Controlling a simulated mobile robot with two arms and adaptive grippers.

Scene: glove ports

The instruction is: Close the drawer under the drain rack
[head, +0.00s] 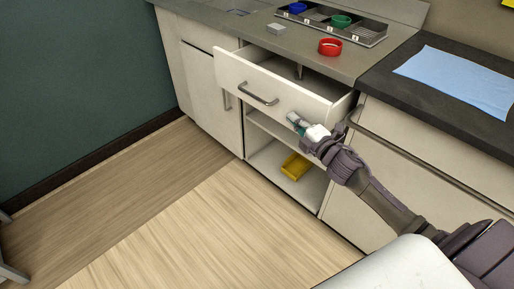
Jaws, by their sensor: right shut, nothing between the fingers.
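A white drawer (270,86) with a grey bar handle (259,93) stands pulled open under the grey counter. My right gripper (293,119) is shut and empty, just in front of the drawer front's lower right part. I cannot tell whether its tip touches the panel. My left gripper is not in view.
A yellow bin (295,166) sits on the open shelf below. A blue cloth (460,79) lies on the dark worktop at right. The wooden floor (150,200) in front is clear.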

